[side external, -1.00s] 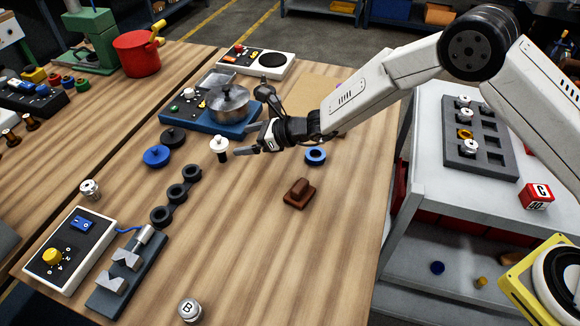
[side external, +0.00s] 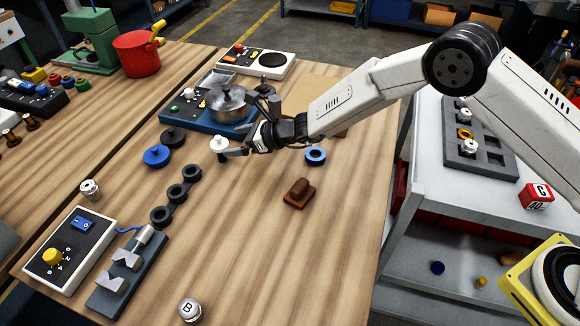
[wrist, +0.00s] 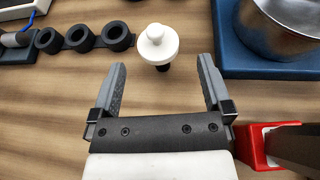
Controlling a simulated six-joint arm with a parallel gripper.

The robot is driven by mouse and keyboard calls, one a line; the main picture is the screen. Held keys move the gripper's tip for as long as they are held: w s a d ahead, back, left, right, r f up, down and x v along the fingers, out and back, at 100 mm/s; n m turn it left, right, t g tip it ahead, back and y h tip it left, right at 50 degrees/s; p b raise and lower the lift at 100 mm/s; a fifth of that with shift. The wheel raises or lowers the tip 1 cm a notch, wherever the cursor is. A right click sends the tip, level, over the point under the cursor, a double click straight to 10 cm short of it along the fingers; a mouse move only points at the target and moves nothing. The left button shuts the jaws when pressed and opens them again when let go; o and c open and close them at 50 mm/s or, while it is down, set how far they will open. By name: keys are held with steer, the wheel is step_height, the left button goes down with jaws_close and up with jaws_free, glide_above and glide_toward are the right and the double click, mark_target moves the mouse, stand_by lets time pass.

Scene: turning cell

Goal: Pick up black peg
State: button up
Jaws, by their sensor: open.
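A black peg with a white stepped cap stands upright on the wooden table. In the side external view its cap (side external: 219,143) shows beside my gripper, and one finger covers part of its dark lower body. In the wrist view the white cap (wrist: 158,44) is just beyond the fingertips, between their lines, with a little black body below it. My gripper (side external: 236,143) is level and open, its fingers close to the peg. In the wrist view my gripper (wrist: 161,64) has nothing between its fingers.
A metal pot (side external: 232,104) on a blue-based unit (side external: 185,120) stands close behind the peg. A red object (wrist: 260,145) is beside my gripper. Bare wood lies in front.

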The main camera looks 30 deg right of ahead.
mark_target(221, 143)
steer(key=shift+x, duration=2.5)
steer(key=shift+s+a, duration=0.1)
steer(key=shift+a, duration=0.05)
jaws_close()
steer(key=shift+r, duration=0.15)
